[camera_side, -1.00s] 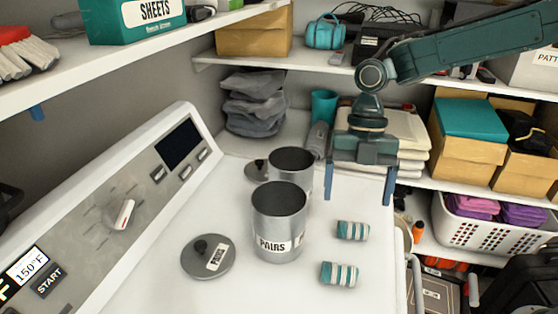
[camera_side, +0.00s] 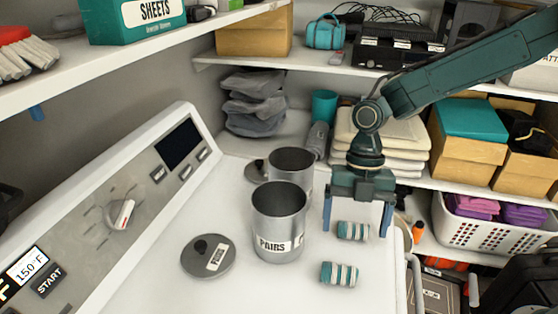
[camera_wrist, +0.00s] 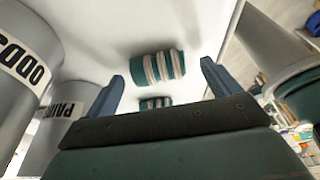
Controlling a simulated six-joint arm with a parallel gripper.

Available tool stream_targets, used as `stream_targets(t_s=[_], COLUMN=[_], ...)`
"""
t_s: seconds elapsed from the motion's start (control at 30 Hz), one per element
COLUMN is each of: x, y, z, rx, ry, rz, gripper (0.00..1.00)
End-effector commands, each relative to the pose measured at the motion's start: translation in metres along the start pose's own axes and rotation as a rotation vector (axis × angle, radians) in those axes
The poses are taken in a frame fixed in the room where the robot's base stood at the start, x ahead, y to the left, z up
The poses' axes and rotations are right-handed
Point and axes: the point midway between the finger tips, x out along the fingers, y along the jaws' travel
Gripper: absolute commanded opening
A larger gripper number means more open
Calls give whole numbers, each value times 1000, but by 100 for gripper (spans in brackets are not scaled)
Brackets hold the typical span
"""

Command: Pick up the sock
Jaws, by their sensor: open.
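Two rolled socks with teal and white stripes lie on the white machine top. The rear sock (camera_side: 353,231) is between the fingertips of my gripper (camera_side: 356,228) in the side view, with gaps on both sides. My gripper is open, points down and holds nothing. In the wrist view the rear sock (camera_wrist: 157,66) shows between the two fingers. The front sock (camera_side: 339,273) lies nearer the side camera, clear of the fingers. In the wrist view the front sock (camera_wrist: 155,103) is partly hidden by the gripper body.
A grey PAIRS canister (camera_side: 279,222) stands close to the left of my gripper. A second canister (camera_side: 291,164) stands behind it. A round lid (camera_side: 208,257) lies at front left. The machine's right edge is close to the right finger, with a white basket (camera_side: 494,228) beyond.

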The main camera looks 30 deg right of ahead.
Motion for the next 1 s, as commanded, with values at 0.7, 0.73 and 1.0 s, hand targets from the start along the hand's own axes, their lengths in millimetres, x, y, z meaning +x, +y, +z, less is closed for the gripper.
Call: stream_targets(t_s=[0.7, 0.73, 1.0], x=[2, 2, 2], y=[0, 0, 0], z=[0, 0, 0], rx=[-1, -1, -1], ry=[0, 0, 0], rz=[0, 0, 0], gripper=[56, 50, 41])
